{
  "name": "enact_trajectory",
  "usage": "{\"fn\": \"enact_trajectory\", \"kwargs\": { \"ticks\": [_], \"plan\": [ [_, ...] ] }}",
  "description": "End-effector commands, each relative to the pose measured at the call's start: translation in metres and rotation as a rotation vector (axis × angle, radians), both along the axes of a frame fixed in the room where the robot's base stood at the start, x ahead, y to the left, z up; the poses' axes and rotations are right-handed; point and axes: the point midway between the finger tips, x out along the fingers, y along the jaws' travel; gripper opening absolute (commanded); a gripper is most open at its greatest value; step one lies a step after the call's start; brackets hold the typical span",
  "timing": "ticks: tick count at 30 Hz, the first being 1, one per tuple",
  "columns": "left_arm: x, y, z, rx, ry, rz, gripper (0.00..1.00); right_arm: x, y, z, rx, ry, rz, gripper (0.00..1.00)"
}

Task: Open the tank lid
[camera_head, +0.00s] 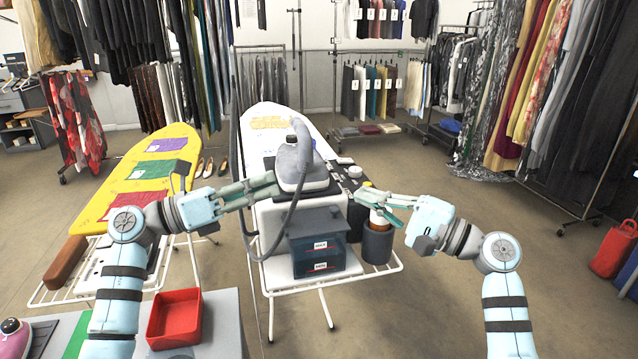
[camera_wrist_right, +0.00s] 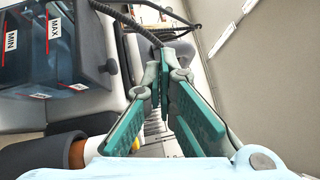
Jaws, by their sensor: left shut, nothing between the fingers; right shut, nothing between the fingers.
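The water tank (camera_head: 320,256) is a dark translucent box with MAX and MIN labels, at the front of the steam station. Its dark grey lid (camera_head: 314,222) lies flat on top and looks closed. In the right wrist view the tank (camera_wrist_right: 38,65) shows sideways at upper left. My left gripper (camera_head: 274,184) is shut and empty, above and left of the tank, beside the iron (camera_head: 303,178); whether it touches the iron I cannot tell. My right gripper (camera_head: 362,198) is shut and empty, right of the lid and apart from it; its fingertips (camera_wrist_right: 165,68) meet in the right wrist view.
A dark cylindrical holder (camera_head: 377,246) with an orange-white bottle stands right of the tank, under my right gripper. The iron's grey hose (camera_head: 239,115) loops down left of the tank. A white ironing board (camera_head: 268,112) lies behind. A red tray (camera_head: 175,318) is at front left.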

Motion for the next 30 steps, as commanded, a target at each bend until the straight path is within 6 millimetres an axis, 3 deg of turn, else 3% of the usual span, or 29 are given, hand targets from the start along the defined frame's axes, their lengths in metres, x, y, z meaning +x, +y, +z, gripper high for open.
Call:
{"fn": "enact_trajectory", "kwargs": {
  "ticks": [9, 15, 30],
  "plan": [
    [0.0, 0.0, 0.0, 0.0, 0.0, 0.0, 0.0, 0.033, 0.061, 0.011, 0.0, 0.001, 0.001, 0.0],
    [0.0, 0.0, 0.0, 0.0, 0.0, 0.0, 0.0, 0.024, 0.087, 0.017, -0.002, -0.001, -0.001, 0.0],
    [0.0, 0.0, 0.0, 0.0, 0.0, 0.0, 0.0, 0.022, 0.094, 0.018, -0.003, 0.0, -0.004, 0.0]
  ]
}}
